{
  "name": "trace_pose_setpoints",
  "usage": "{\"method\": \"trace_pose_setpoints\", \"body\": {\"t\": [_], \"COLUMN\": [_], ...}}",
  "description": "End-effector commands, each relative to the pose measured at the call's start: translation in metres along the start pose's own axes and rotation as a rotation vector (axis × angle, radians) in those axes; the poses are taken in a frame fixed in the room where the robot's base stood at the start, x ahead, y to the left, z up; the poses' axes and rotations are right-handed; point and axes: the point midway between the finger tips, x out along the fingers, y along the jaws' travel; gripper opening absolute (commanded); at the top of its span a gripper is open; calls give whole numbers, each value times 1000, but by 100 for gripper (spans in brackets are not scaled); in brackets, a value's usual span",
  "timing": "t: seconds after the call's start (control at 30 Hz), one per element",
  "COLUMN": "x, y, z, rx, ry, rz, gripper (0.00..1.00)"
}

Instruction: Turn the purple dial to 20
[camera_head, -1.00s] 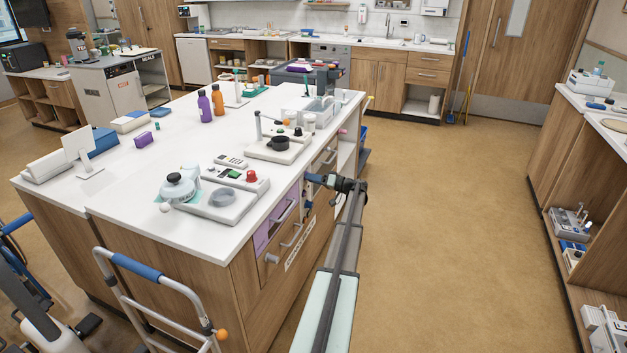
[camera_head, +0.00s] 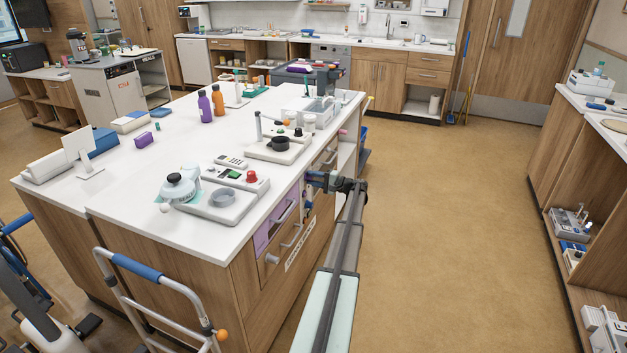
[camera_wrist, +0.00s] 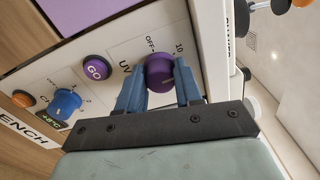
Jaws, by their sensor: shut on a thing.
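The purple dial (camera_wrist: 160,72) is on a white panel in the wrist view. Printed marks "OFF" and "10" show beside it; a 20 mark is not visible. A faint line shows on the dial, but I cannot read its setting. My gripper (camera_wrist: 159,88) has its two blue fingers closed on either side of the dial. In the head view, my gripper (camera_head: 312,181) is at the front side of the white-topped island (camera_head: 150,215), and the dial itself is hidden there.
A purple GO button (camera_wrist: 96,68) and a blue knob (camera_wrist: 67,102) are on the same panel. A lilac drawer front (camera_head: 268,236) is left of my gripper. The floor (camera_head: 440,220) to the right is clear.

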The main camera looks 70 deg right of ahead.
Motion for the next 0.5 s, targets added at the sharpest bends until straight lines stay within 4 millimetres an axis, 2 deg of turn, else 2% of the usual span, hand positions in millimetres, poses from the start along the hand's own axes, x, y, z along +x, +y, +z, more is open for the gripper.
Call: {"method": "trace_pose_setpoints", "body": {"t": [0.5], "x": [0], "y": [-2], "z": [0], "rx": [436], "ry": [0], "rz": [0], "gripper": [4]}}
